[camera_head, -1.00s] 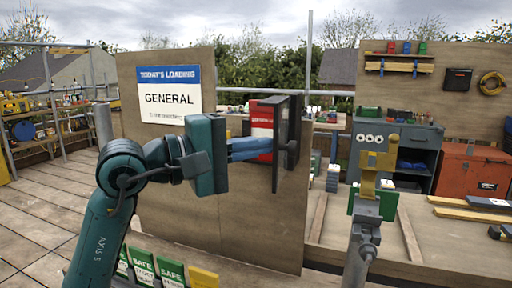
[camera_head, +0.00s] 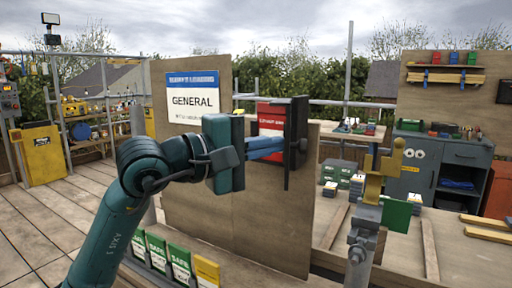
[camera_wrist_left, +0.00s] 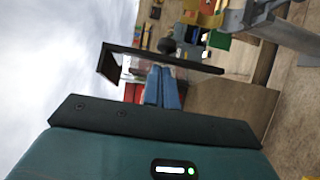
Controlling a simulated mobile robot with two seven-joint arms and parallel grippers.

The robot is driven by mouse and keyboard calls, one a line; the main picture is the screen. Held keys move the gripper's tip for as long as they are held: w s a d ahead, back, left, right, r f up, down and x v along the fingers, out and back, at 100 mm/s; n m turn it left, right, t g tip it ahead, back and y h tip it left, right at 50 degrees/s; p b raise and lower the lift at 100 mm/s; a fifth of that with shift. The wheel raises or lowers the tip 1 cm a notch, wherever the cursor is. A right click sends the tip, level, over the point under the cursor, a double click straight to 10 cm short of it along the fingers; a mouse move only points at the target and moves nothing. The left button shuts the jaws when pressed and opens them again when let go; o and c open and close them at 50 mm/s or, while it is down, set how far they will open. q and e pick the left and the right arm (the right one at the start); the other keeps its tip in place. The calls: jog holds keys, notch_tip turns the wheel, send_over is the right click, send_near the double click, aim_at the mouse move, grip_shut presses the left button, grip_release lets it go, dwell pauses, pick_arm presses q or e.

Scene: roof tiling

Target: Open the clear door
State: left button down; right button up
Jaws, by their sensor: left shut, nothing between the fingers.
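The clear door (camera_head: 297,143) shows in the head view as a dark-framed panel standing out from a red-fronted box on the plywood board, seen nearly edge-on. A dark round knob sits on its right side. In the left wrist view, the door's dark frame (camera_wrist_left: 190,63) and knob (camera_wrist_left: 167,45) lie just beyond the fingertips. My left gripper (camera_head: 276,148) is shut and empty, its blue fingers pointing right at the inner side of the door. I cannot tell whether the fingertips touch it. The fingers also show in the wrist view (camera_wrist_left: 162,88).
The plywood board (camera_head: 270,230) carries a GENERAL sign (camera_head: 193,98). A grey post with yellow and green parts (camera_head: 372,190) stands right of the door. A grey cabinet (camera_head: 435,170) is behind. Green SAFE boxes (camera_head: 160,252) stand low in front.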

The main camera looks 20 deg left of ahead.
aim_at(301, 146)
pick_arm(q)
jog(key=shift+w+d+b, duration=0.15)
jog(key=shift+d+b, duration=0.65)
jog(key=shift+d, duration=1.25)
pick_arm(e)
jog(key=shift+d+r+t, duration=0.3)
jog(key=shift+d+r, duration=0.05)
jog(key=shift+d, duration=0.3)
jog(key=shift+s, duration=0.1)
